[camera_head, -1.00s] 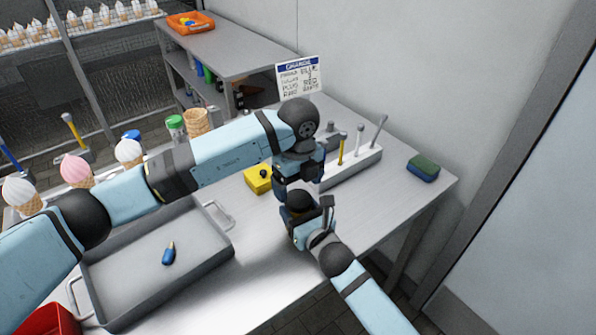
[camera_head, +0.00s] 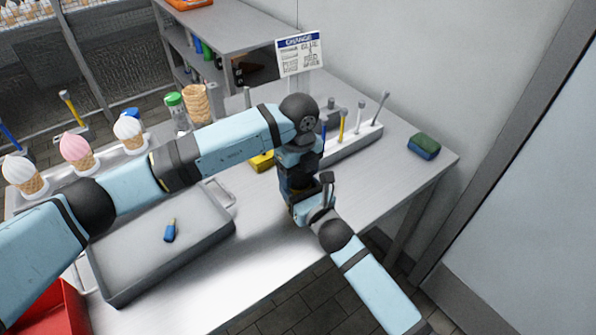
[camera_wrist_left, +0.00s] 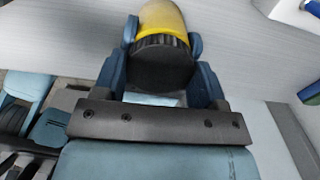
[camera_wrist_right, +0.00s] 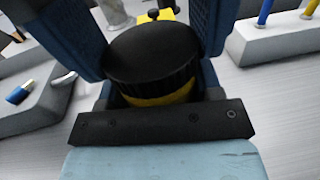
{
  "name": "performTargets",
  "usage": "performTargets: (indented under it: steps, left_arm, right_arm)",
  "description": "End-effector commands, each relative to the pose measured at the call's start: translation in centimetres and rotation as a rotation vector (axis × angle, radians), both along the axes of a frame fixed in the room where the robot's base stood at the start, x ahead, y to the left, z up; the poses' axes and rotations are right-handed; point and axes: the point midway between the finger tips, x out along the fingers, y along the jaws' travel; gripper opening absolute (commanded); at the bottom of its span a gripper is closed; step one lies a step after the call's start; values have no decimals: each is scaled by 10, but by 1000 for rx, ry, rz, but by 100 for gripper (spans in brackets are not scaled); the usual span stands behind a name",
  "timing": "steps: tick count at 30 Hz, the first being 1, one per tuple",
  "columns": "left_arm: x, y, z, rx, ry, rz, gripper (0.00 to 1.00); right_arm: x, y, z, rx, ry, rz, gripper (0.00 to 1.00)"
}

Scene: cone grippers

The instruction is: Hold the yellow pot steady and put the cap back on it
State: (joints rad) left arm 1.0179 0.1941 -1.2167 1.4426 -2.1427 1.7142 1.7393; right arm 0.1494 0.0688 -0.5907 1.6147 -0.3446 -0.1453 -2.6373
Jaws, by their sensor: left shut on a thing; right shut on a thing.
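The black ribbed cap (camera_wrist_right: 150,52) lies against the yellow pot (camera_wrist_right: 165,98) in the right wrist view, with only a narrow yellow band showing below it. The left wrist view also shows the cap (camera_wrist_left: 160,65) against the pot's rounded yellow side (camera_wrist_left: 163,18). My left gripper (camera_head: 297,188) comes down from above, shut on the cap. My right gripper (camera_head: 306,200) comes from the front, shut on the pot. In the head view the grippers meet and hide both pieces. I cannot tell whether the cap is fully seated.
Behind my grippers stand a yellow block (camera_head: 261,162) and a grey holder (camera_head: 358,143) with several tools. A green-blue sponge (camera_head: 424,146) lies at the right. A grey tray (camera_head: 120,290) holds a small blue tool (camera_head: 170,231). The front table area is bare.

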Motion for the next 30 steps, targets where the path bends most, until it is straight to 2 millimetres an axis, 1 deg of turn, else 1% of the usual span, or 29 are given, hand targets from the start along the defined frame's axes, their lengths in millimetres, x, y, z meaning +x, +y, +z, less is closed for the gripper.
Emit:
performTargets:
  steps: [2,4,9,13,17,23,24,26,27,30]
  left_arm:
    - [0,1,0,2,2,-14,37]
    - [0,1,0,3,2,-76,37]
    - [0,1,0,1,4,-368,37]
    - [0,1,-1,0,8,-538,37]
    - [0,1,-1,0,9,-597,37]
    - [0,1,-1,0,10,-595,37]
    - [0,1,-1,0,10,-595,67]
    - [0,1,-1,0,10,-594,81]
    - [0,1,-1,0,10,-594,90]
    - [-1,0,-1,-2,9,-595,91]
  right_arm:
    - [1,-2,-1,-1,3,-3,0]
    - [1,-2,-1,-1,3,-4,0]
    - [1,-2,-1,-1,3,-4,0]
    - [1,-3,-1,-1,3,-5,0]
    - [2,-3,-1,-2,4,-5,0]
    - [2,-3,-1,-2,4,-5,0]
    - [2,-3,-1,-2,4,-6,0]
    - [2,-3,-1,-2,4,-5,0]
    - [2,-3,-1,-2,4,-5,0]
    - [1,-2,-1,-2,3,-4,0]
